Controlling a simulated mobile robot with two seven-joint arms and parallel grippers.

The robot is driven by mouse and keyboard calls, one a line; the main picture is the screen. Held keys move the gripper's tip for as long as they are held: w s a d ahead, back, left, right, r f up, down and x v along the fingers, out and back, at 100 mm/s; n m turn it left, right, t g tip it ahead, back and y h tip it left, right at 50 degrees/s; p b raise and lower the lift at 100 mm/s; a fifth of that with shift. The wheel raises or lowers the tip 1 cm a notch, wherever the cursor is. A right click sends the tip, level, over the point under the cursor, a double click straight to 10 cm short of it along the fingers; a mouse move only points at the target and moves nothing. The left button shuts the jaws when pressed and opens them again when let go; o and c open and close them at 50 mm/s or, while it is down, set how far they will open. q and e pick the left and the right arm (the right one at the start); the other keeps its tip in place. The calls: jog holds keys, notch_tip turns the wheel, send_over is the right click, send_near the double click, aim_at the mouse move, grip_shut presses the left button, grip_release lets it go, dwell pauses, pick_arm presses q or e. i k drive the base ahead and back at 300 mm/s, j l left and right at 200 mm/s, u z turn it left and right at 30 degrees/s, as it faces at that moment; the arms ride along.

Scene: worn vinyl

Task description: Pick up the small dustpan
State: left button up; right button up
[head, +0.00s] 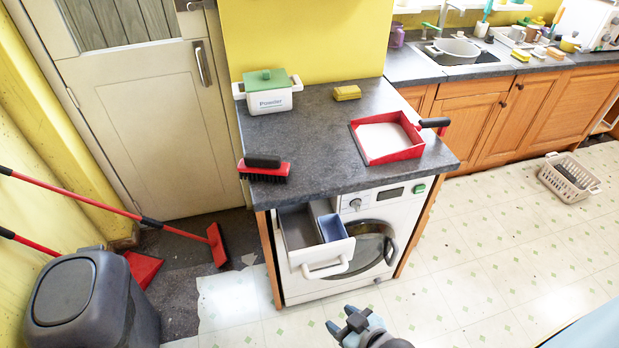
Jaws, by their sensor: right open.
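The small red dustpan (412,152) lies on the dark grey counter, towards its right side, with a pale surface inside its pan. Its black handle (434,122) points right and reaches past the counter's right edge. My right gripper (341,319) is at the bottom middle, low in front of the washing machine. It is open, with nothing seen between its fingers, and well apart from the dustpan. My left gripper is not in view.
The counter (325,150) also holds a red hand brush (264,170), a powder box (268,95) and a yellow sponge (347,92). The washing machine's drawer (315,245) is pulled out. A bin (90,300) stands left; a basket (569,178) lies right on open floor.

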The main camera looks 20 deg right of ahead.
aim_at(391, 137)
jog(key=k+z, duration=0.1)
jog(key=z, duration=0.7)
